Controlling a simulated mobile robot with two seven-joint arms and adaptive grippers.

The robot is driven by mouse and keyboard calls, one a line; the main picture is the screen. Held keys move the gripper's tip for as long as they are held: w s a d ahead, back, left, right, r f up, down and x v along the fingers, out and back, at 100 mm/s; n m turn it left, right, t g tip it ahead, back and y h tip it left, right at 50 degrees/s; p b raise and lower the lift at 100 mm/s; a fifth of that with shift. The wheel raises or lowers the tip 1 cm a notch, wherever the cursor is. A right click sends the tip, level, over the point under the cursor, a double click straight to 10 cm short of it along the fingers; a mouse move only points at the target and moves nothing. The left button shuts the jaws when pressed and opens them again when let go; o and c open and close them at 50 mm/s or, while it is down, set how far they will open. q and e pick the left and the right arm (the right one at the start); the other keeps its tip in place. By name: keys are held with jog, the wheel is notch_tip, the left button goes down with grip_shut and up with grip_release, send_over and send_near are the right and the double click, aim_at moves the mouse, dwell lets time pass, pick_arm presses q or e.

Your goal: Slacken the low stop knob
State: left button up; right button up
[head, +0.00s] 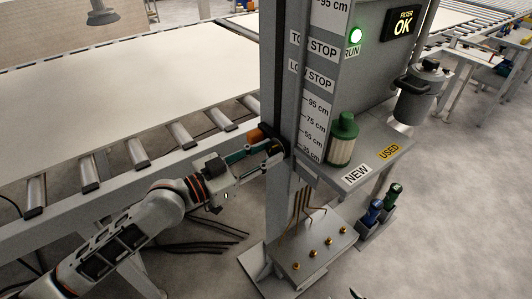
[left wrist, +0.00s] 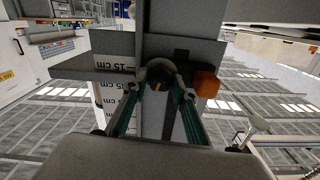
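The grey gantry post (head: 283,60) carries a cm scale and the labels TOP STOP and LOW STOP (head: 309,76). In the left wrist view a round black knob (left wrist: 160,73) sits on the post, beside an orange block (left wrist: 206,83). The orange block also shows in the head view (head: 255,135). My left gripper (head: 278,149) reaches the post from the left. In the left wrist view its green fingers (left wrist: 160,84) stand on both sides of the knob, tips against it. The knob's front is partly shadowed. My right gripper is not in view.
A conveyor with rollers (head: 138,152) runs behind my left arm. Right of the post, a shelf (head: 372,150) marked NEW and USED holds a green-capped filter (head: 343,138). A grey canister (head: 418,95) hangs beyond. A green lamp (head: 356,35) is lit. Bottles (head: 372,212) stand low down.

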pick_arm(q)
jog(key=shift+c, duration=0.5)
jog(key=shift+r+n+p, duration=0.1)
jog(key=shift+n+p, duration=0.25)
jog(key=shift+n, duration=0.25)
jog(key=shift+n+p, duration=0.3)
jog(key=shift+n, duration=0.3)
jog(key=n+p, duration=0.1)
jog(key=n, duration=0.1)
jog(key=shift+n, duration=1.1)
jog(key=o, duration=1.1)
